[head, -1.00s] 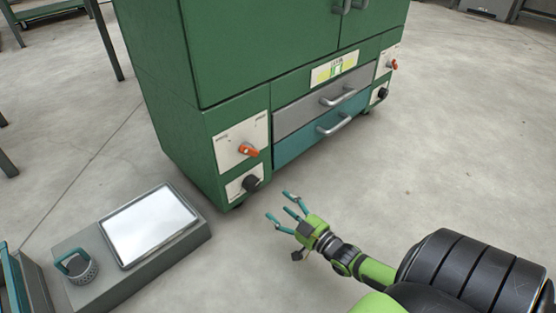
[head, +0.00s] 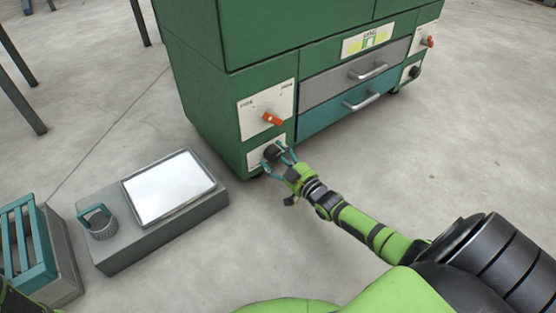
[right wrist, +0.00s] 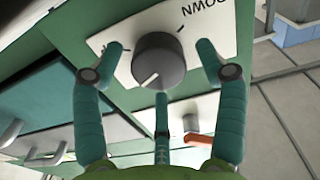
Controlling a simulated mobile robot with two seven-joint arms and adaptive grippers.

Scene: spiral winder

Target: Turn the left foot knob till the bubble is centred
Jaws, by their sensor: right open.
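The left foot knob (head: 271,153) is a black round knob on a white plate low on the left of the green cabinet. In the right wrist view the knob (right wrist: 158,62) shows a pale pointer line towards the lower left, and part of a "DOWN" mark is beside it. My right gripper (head: 283,156) is open, its teal fingers spread around the knob; contact is not clear. The level (head: 368,41), a yellow-green window on a white plate, is above the drawers; its bubble is too small to read. My left gripper is not in view.
An orange-red lever (head: 272,118) sits just above the knob. A second black knob (head: 414,72) and lever (head: 429,41) are at the cabinet's right. A grey bench with a white panel (head: 168,187) and a teal-handled cup (head: 101,224) stands left.

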